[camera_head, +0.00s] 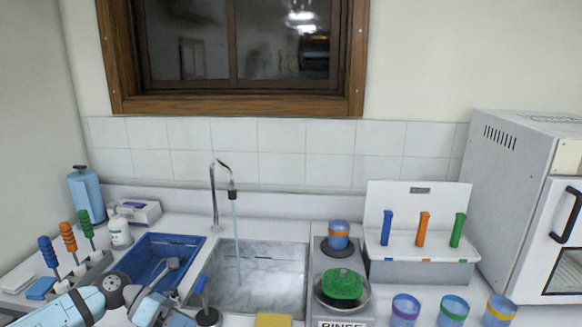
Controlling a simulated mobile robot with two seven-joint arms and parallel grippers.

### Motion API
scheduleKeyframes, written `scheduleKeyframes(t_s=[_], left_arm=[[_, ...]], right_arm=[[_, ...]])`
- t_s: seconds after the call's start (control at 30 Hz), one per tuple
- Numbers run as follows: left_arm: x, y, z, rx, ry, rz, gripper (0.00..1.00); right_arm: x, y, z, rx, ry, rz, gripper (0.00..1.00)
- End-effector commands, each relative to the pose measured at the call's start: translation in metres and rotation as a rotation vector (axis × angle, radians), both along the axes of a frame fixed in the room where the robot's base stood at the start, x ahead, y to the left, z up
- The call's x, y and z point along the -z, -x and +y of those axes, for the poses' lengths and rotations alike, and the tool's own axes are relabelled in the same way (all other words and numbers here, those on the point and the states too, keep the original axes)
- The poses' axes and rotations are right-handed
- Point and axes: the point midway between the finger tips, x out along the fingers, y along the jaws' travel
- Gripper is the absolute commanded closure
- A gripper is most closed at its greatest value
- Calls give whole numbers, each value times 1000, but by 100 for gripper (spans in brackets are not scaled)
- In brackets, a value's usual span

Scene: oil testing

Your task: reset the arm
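My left arm comes in from the lower left, light blue with dark joints. Its end, which appears to be my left gripper (166,274), is over the front right part of the blue tray (150,262). The grey fingers are small and partly overlapped by the arm, so I cannot tell whether they are open or shut. No held object can be made out. My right arm and gripper are not in view.
Water runs from the tap (214,195) into the sink (262,275). Right of it are a green scrubber (342,284), a rack (420,270) with blue, orange and green pieces, several banded cups (453,311) and a white oven (530,200). Colored-handled tools (68,237) stand left.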

Motion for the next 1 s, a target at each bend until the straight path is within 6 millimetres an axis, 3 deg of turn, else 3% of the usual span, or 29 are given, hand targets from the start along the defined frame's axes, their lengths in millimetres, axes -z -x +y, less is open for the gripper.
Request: scheduleKeyframes(t_s=[0.03, 0.13, 0.2, 0.33, 0.47, 0.57, 0.67, 0.8, 1.0], left_arm=[[3, 12, -27, -51, 116, 70, 100], [1, 26, -64, -194, 343, 226, 100], [0, 34, -81, -307, 492, 354, 100], [5, 44, -95, -538, 743, 624, 100], [26, 57, -91, -798, 958, 927, 100], [53, 73, -79, -1011, 1097, 1173, 100], [88, 99, -63, -1236, 1213, 1429, 100], [138, 151, -44, -1535, 1326, 1764, 100], [181, 216, -30, -1815, 1387, 2069, 100]], right_arm=[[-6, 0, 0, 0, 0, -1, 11], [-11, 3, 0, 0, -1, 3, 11], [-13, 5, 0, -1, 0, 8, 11], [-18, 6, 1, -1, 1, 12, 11], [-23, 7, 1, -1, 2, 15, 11], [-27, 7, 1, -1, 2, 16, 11], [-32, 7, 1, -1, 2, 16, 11], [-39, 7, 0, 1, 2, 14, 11], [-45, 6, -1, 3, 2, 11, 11]])
